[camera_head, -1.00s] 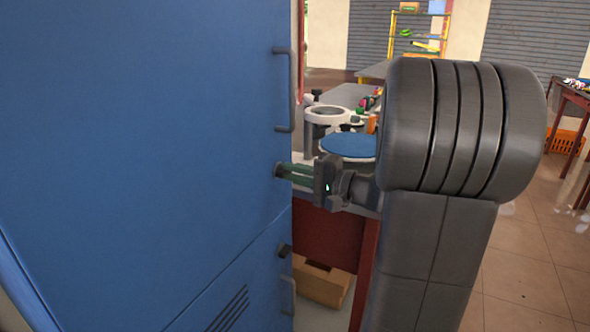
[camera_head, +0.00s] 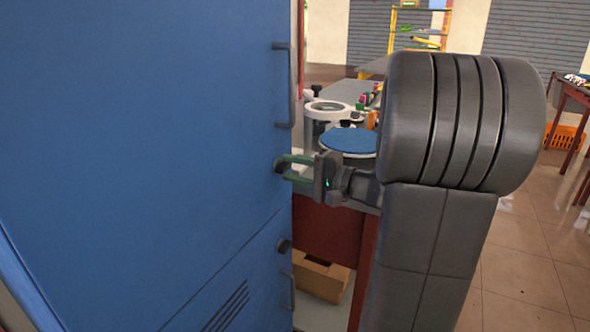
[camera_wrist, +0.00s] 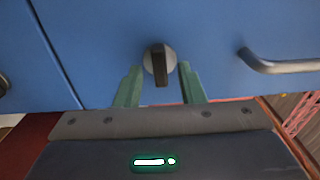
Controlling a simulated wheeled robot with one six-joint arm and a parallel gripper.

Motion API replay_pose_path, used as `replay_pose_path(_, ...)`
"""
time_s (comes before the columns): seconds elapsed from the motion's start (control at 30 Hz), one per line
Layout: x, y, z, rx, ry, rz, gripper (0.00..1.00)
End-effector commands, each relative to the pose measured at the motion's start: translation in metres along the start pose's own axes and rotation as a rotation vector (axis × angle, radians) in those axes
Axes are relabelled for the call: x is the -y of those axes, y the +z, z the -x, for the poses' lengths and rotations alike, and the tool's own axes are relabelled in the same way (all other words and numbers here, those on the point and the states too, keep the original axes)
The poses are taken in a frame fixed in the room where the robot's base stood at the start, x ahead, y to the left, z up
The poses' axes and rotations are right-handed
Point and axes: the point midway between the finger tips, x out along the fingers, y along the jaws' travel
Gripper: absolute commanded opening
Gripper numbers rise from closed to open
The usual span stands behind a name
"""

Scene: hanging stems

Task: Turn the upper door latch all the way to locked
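The upper door latch (camera_head: 280,166) is a small grey knob near the right edge of the blue door (camera_head: 150,130), below the upper handle. In the wrist view the latch (camera_wrist: 159,62) is a round plate with a dark bar pointing down the picture towards my gripper. My gripper (camera_wrist: 161,68) is open, with one green finger on each side of the latch. Gaps show between the bar and both fingers. In the head view my gripper (camera_head: 288,168) reaches the latch from the right, its fingers parted one above the other.
A grey handle (camera_head: 291,85) stands out above the latch and also shows at the right of the wrist view (camera_wrist: 280,66). A lower latch (camera_head: 284,245) and lower handle (camera_head: 291,291) are below. A counter with a blue round plate (camera_head: 349,140) and a cardboard box (camera_head: 322,277) are behind.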

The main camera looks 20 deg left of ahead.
Motion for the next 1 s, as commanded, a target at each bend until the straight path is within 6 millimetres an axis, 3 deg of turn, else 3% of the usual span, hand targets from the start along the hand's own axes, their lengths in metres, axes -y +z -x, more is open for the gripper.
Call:
replay_pose_path(0.17, 0.000, -0.001, 0.014, -0.004, 0.000, 0.001, 0.35)
replay_pose_path(0.7, 0.000, -0.001, 0.110, -0.005, 0.000, 0.000, 0.35)
replay_pose_path(1.0, 0.000, 0.000, 0.136, -0.001, 0.000, 0.000, 0.35)
